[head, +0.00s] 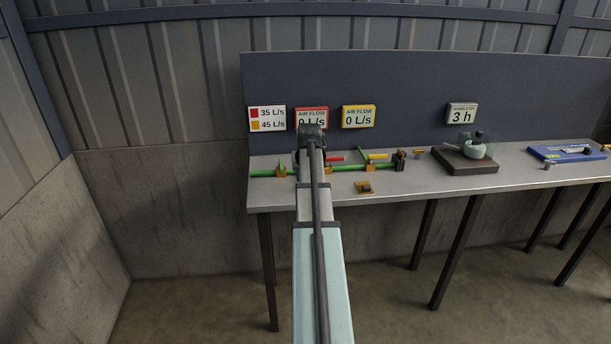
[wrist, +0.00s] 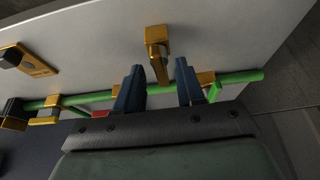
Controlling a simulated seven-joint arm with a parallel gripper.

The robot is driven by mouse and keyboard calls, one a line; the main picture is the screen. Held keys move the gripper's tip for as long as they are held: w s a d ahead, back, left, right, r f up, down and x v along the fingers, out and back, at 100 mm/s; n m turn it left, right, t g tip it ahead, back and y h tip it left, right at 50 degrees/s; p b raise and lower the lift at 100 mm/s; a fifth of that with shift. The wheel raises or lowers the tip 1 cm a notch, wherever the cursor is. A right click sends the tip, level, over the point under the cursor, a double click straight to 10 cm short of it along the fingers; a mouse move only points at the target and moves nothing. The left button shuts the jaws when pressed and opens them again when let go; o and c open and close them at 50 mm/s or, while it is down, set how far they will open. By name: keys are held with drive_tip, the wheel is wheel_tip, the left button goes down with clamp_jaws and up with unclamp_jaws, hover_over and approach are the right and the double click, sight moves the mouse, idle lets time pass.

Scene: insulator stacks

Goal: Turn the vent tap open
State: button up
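An orange tap (wrist: 156,36) with a short, darker lever stands on the grey bench top in the wrist view. I cannot tell for sure that it is the vent tap; my arm hides it in the head view. My gripper (wrist: 160,66) is open, its two dark blue fingers apart on either side of the tap's near end. Nothing appears clamped between them, and I cannot tell whether they touch it. The green pipe (wrist: 238,78) runs behind the fingers; it also shows in the head view (head: 268,173).
A red handle (head: 336,159) and a yellow handle (head: 377,156) sit along the pipe. An orange plate with a dark knob (head: 365,187) lies near the bench's front edge. Air flow signs reading 0 L/s (head: 358,117) stand behind. A dark board with a bowl (head: 468,160) is farther right.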

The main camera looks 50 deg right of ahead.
drive_tip(key=v, duration=1.4)
drive_tip(key=shift+f, duration=0.1)
idle(0.5)
